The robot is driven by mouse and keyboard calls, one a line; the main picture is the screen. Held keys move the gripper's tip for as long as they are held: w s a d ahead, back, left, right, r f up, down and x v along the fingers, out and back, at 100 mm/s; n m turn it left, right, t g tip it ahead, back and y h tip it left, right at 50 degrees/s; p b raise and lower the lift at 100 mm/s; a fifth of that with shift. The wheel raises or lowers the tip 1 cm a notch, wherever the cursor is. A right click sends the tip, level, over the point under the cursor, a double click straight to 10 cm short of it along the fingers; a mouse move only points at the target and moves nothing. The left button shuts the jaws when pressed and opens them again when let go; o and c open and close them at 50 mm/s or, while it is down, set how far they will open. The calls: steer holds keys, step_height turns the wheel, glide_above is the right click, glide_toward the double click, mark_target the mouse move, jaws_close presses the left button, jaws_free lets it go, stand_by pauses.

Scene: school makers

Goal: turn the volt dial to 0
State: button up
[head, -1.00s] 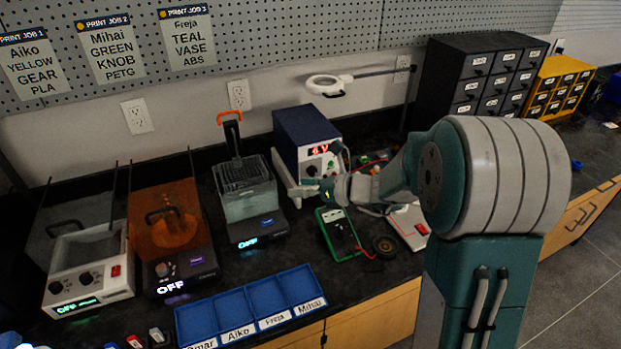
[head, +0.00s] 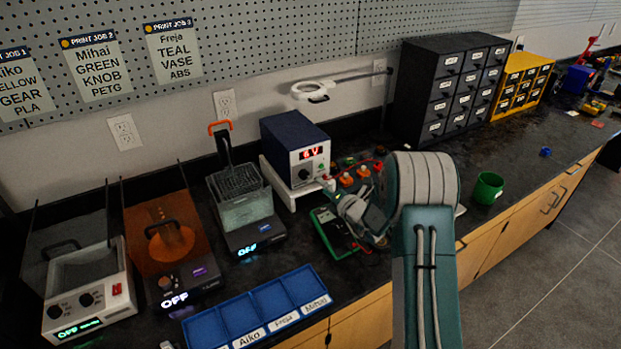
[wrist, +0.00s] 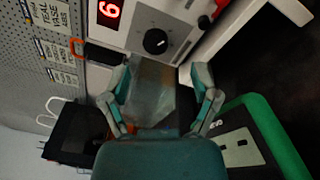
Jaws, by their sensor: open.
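The power supply (head: 288,140) is a dark blue box with a pale front, on a white stand on the bench. Its red display (head: 311,153) looks like 6 V, but is small; in the wrist view the display (wrist: 109,10) shows one red digit, seen turned. The black volt dial (wrist: 155,41) has a white pointer mark and is fully visible in the wrist view. My gripper (wrist: 162,72) is open and empty, its fingers apart on either side below the dial in the picture, not touching it. In the head view, my gripper (head: 340,198) is in front of the supply.
A green multimeter (head: 325,231) lies beside my gripper, partly hidden by my arm. Orange-topped items (head: 352,176) stand right of the supply. A tank with a basket (head: 243,200) is left. A blue divided tray (head: 262,308) lies in front; a green cup (head: 487,188) stands right.

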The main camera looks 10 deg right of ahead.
mark_target(304, 177)
steer(key=x, duration=0.2)
steer(key=a+x, duration=0.1)
steer(key=x, duration=0.3)
steer(key=shift+s+a, duration=0.15)
steer(key=shift+a, duration=0.15)
steer(key=shift+d, duration=0.45)
steer(key=c, duration=0.9)
jaws_close()
steer(key=shift+a, duration=0.15)
